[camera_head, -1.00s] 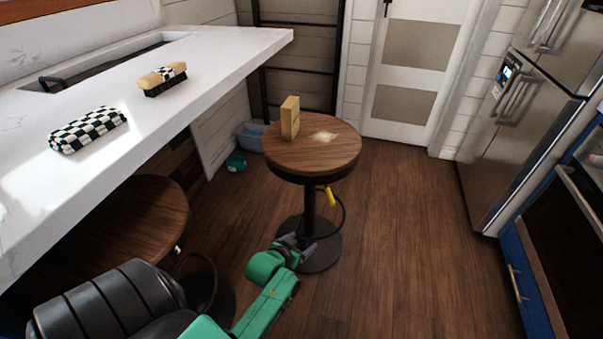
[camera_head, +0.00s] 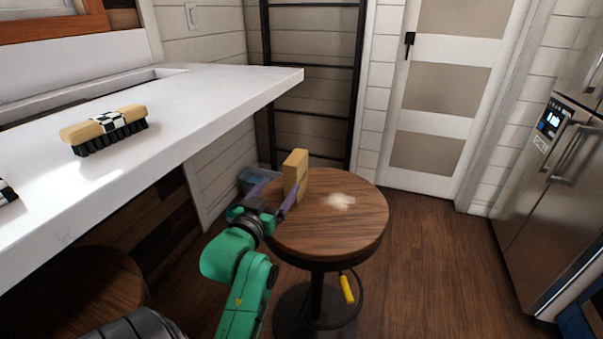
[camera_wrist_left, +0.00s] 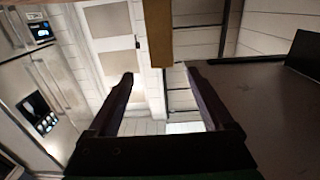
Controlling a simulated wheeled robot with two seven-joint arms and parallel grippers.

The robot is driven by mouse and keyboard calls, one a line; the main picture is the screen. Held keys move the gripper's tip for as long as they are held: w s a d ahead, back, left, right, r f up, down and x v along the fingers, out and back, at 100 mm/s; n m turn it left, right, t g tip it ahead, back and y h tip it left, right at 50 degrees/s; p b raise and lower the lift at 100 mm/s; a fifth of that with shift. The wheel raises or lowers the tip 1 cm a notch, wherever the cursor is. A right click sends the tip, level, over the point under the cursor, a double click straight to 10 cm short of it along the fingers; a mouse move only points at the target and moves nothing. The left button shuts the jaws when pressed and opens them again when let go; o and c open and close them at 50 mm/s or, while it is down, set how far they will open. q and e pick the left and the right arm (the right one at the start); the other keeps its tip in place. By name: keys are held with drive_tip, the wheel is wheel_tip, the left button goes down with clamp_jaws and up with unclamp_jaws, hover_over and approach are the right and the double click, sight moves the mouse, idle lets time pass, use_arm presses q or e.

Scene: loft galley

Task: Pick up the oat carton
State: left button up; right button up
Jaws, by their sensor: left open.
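The oat carton (camera_head: 294,174) is a small tan box standing upright on the round wooden stool (camera_head: 360,231), near its left edge. My left gripper (camera_head: 282,190) is open at the near left side of the carton, with its fingers pointing at it. In the left wrist view the carton (camera_wrist_left: 160,35) shows at the top middle, beyond the open fingertips and lined up with the gap between them (camera_wrist_left: 159,72). The gap looks empty. I cannot tell from the head view whether a finger touches the carton. My right gripper is not in view.
Floor is clear at the right.

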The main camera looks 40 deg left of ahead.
sight(296, 162)
use_arm(q)
drive_tip(key=x, duration=1.3)
drive_tip(key=shift+a+f, duration=0.1)
drive_tip(key=shift+a, duration=0.15)
drive_tip(key=shift+s, duration=0.1)
drive_tip(key=shift+c, duration=0.3)
clamp_jaws()
